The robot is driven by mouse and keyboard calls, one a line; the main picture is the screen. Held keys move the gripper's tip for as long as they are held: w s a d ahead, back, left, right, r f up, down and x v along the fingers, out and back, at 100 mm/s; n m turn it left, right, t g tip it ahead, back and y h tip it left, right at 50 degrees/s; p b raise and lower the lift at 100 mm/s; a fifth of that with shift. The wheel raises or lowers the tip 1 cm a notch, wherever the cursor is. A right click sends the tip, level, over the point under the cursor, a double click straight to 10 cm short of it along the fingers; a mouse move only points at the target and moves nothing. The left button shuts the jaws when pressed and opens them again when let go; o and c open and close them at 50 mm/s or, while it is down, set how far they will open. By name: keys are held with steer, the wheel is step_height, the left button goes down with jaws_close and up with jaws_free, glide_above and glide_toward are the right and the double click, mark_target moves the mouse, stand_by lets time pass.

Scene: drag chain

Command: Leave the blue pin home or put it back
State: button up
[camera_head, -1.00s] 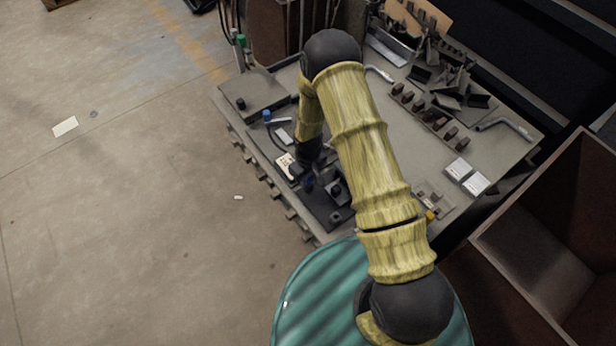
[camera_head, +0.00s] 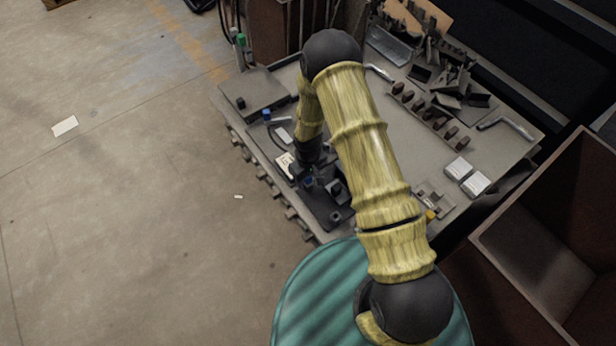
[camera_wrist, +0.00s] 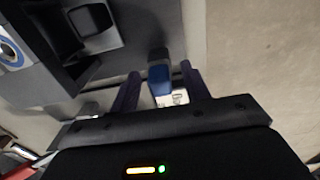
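In the wrist view, the blue pin (camera_wrist: 159,78) stands between the two dark purple fingers of my gripper (camera_wrist: 160,82). Its upper end as pictured is dark. A gap shows on each side of it, so my gripper is open around it and not clamped. In the head view, my gripper (camera_head: 307,174) is low over the dark fixture plate (camera_head: 322,206) at the table's near-left edge. A blue patch shows at the fingers there; I cannot tell pin from finger. How deep the pin sits is hidden.
A dark block (camera_head: 336,188) stands close right of my gripper. A white labelled piece (camera_head: 285,163) lies to its left. Another blue-topped piece (camera_head: 266,114) stands farther back. Brown pegs (camera_head: 430,112) and two white blocks (camera_head: 466,176) are to the right.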

steer(key=shift+r, duration=0.1)
step_height(320, 180, up, 17)
steer(key=p, duration=0.3)
steer(key=shift+r+p, duration=0.15)
steer(key=shift+p, duration=0.15)
stand_by(0.8)
steer(key=s+d+r+m+t, duration=0.1)
steer(key=s+d+r+m, duration=0.2)
steer(key=s+d+r, duration=0.55)
steer(key=s+d+r+m+t, duration=0.2)
steer(key=s+d+r+m, duration=0.3)
steer(key=r, duration=0.6)
step_height(320, 180, up, 23)
steer(key=n+p, duration=0.1)
steer(key=p, duration=2.2)
steer(key=shift+s+a, duration=0.15)
steer(key=shift+s, duration=0.1)
